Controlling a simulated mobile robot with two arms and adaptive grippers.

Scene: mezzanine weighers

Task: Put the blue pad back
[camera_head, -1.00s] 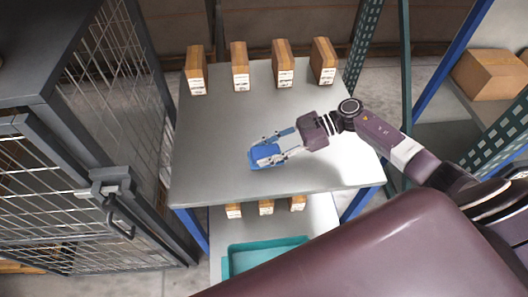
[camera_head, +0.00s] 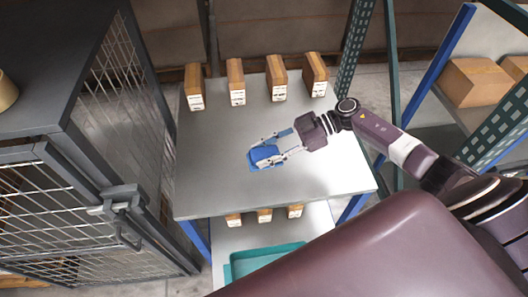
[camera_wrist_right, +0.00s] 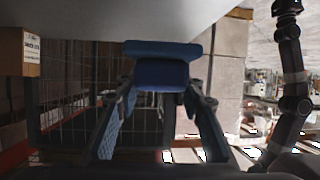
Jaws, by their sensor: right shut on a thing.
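The blue pad (camera_head: 265,156) is over the middle of the grey upper shelf (camera_head: 215,180) in the head view. My right gripper (camera_head: 272,150) reaches in from the right and is shut on it. In the right wrist view the blue pad (camera_wrist_right: 162,72) sits between the ends of the two fingers of my right gripper (camera_wrist_right: 160,100), close to the pale shelf surface. I cannot tell whether the pad touches the shelf. My left gripper is not in view.
Several brown boxes with white labels (camera_head: 236,80) stand along the shelf's back edge. Below are more small boxes (camera_head: 264,215) and a teal tray (camera_head: 262,258). A dark mesh cage (camera_head: 120,100) stands left. Green and blue rack posts (camera_head: 352,45) rise at the right.

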